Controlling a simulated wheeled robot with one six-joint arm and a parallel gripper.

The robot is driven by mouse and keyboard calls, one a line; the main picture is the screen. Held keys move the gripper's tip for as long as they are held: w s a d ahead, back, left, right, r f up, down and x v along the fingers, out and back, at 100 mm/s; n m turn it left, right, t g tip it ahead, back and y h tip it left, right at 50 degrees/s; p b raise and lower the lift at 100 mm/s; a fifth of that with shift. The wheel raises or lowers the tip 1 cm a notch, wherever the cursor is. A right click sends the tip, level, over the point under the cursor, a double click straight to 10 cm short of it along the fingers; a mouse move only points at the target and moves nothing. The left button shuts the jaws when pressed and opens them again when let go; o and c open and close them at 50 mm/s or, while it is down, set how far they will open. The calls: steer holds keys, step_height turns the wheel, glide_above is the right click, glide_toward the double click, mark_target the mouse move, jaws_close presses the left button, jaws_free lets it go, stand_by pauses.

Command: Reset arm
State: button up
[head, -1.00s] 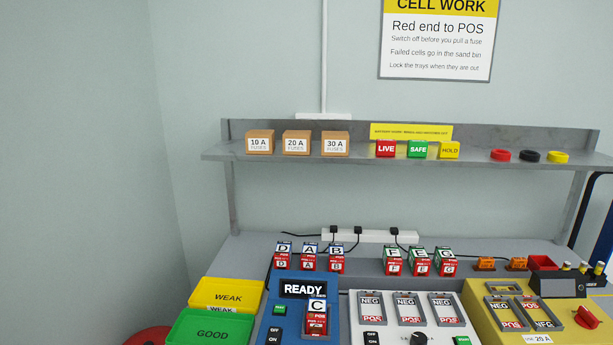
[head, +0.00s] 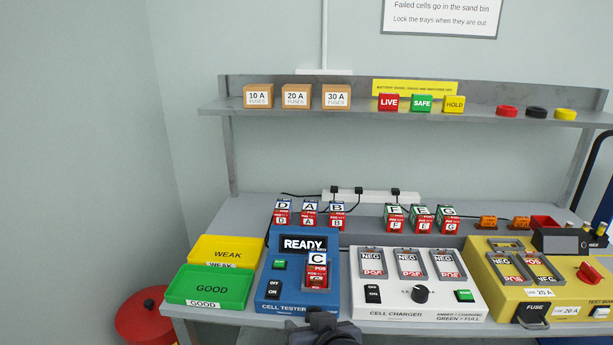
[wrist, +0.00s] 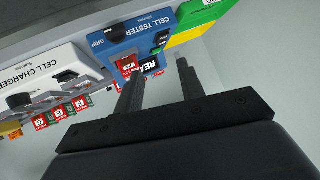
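My gripper (wrist: 157,78) shows in the wrist view with its two dark fingers spread apart and nothing between them. In the head view part of my arm (head: 324,333) shows at the bottom edge, in front of the blue cell tester (head: 267,291). The tester's screen reads READY, and cell C (head: 317,272) sits in its slot. The wrist view is turned over and shows the tester (wrist: 128,34) beyond the fingers. The fingers look apart from it.
Green GOOD (head: 207,287) and yellow WEAK trays (head: 228,250) stand left of the tester. A white cell charger (head: 415,303) and yellow fuse panel (head: 535,284) stand right. Cells stand behind. A shelf (head: 420,119) runs above. A red bin (head: 143,318) is on the floor.

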steer(key=shift+r, duration=0.1)
steer(key=s+d+r+g+h+p, duration=0.4)
steer(key=s+d+r+g+p, duration=0.2)
steer(key=s+d+r+p, duration=0.5)
steer(key=w+a+f+t+y+b, duration=0.4)
steer(key=w+a+f+t+b, duration=0.3)
steer(key=w+a+f+b, duration=0.55)
step_height(320, 180, down, 11)
steer(key=d+m+t+h+b, duration=0.3)
steer(key=t+h+b, duration=0.3)
steer(key=b, duration=0.8)
steer(key=shift+w+a+r, duration=0.1)
steer(key=shift+w+r, duration=0.05)
steer(key=shift+w, duration=0.85)
steer(key=shift+w+r, duration=0.15)
steer(key=shift+w, duration=0.85)
